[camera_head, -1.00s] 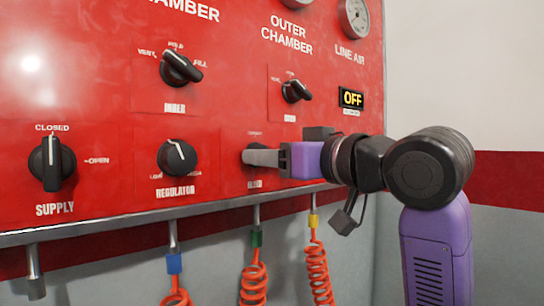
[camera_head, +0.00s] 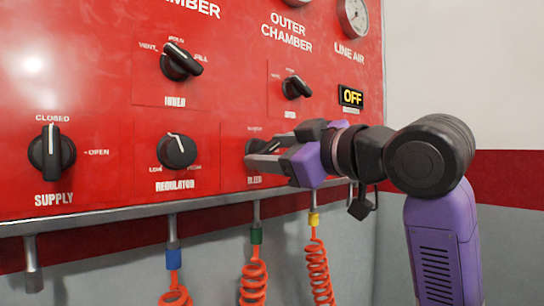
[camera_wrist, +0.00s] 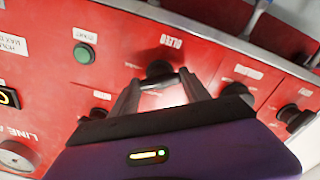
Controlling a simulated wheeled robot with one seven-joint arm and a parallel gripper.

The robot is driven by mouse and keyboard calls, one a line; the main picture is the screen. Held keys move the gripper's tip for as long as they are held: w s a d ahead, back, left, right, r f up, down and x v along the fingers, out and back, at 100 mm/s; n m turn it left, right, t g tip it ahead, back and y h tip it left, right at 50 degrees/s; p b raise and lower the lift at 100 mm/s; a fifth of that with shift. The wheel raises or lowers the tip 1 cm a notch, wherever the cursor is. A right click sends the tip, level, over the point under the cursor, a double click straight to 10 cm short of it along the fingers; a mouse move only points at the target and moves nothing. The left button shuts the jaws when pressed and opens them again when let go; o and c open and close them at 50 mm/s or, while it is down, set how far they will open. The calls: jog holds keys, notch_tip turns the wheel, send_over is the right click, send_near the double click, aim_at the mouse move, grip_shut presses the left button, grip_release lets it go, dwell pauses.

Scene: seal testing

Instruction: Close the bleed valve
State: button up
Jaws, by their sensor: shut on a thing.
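The bleed valve is a black round knob (camera_head: 255,147) on the red panel, above the label BLEED. My gripper (camera_head: 262,154) reaches it from the right, and its two grey fingers are shut on the knob. In the wrist view the fingers converge on the black knob (camera_wrist: 158,70), with the BLEED label upside down just beyond it. The fingers cover much of the knob, so its pointer direction cannot be read.
The regulator knob (camera_head: 176,151) is left of the bleed valve, and the supply knob (camera_head: 51,153) is further left. Another knob (camera_head: 296,87) sits above my gripper. A metal rail (camera_head: 205,203) runs below, with orange coiled hoses (camera_head: 254,280) hanging from it.

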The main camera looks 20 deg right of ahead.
jog(key=n+b, duration=0.2)
jog(key=n, duration=0.4)
jog(key=shift+f, duration=0.1)
jog(key=n+b, duration=0.1)
jog(key=n, duration=0.4)
jog(key=shift+n, duration=0.4)
jog(key=o, duration=1.4)
jog(key=shift+s, duration=0.1)
jog(key=b+v, duration=0.2)
jog(key=v, duration=0.5)
jog(key=shift+s+d, duration=0.1)
jog(key=shift+s, duration=0.2)
